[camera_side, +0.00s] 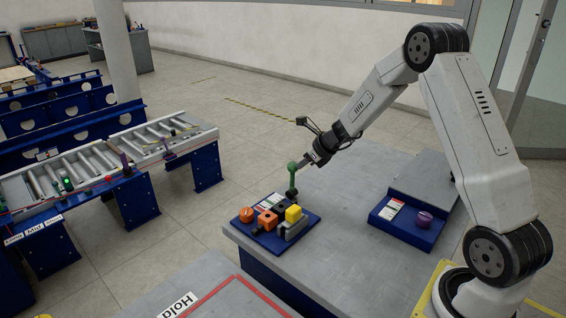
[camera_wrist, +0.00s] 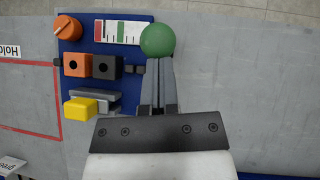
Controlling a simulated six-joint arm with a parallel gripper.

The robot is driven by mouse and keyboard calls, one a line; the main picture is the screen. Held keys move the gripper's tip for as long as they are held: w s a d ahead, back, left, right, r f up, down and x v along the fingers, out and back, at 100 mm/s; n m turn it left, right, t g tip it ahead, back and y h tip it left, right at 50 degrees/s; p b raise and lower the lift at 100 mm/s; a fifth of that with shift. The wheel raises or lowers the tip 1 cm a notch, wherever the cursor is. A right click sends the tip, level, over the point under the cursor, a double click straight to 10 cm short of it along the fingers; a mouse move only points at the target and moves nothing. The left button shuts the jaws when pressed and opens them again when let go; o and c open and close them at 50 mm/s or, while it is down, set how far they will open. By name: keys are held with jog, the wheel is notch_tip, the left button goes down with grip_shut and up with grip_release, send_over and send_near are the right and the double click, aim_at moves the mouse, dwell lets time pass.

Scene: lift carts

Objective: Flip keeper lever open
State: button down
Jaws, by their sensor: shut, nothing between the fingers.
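A lever with a green ball knob (camera_side: 292,167) stands roughly upright at the back of a blue fixture plate (camera_side: 308,226) on the grey table. It is the only lever-like part I see there. The green ball (camera_wrist: 157,40) also shows in the wrist view, just beyond my fingertips, and it hides the lever's shaft. My gripper (camera_side: 301,163) is shut and empty, its tips close beside the green ball. In the wrist view my gripper (camera_wrist: 159,62) points at the ball's near edge; I cannot tell whether they touch.
The plate carries an orange knob (camera_wrist: 67,28), an orange block (camera_wrist: 77,65), a black block (camera_wrist: 107,67), a yellow block (camera_wrist: 81,110) and a red-green scale (camera_wrist: 118,32). Another blue fixture with a purple knob (camera_side: 424,219) sits to the right. A roller conveyor (camera_side: 90,166) stands left.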

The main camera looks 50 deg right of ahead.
jog(key=w, duration=0.7)
dwell(0.4)
dwell(0.4)
jog(key=v, duration=0.4)
jog(key=shift+s+d, duration=0.2)
jog(key=shift+s, duration=0.1)
notch_tip(320, 180, up, 10)
jog(key=d, duration=0.1)
jog(key=shift+f, duration=0.25)
jog(key=shift+s+d, duration=0.1)
jog(key=shift+s, duration=0.05)
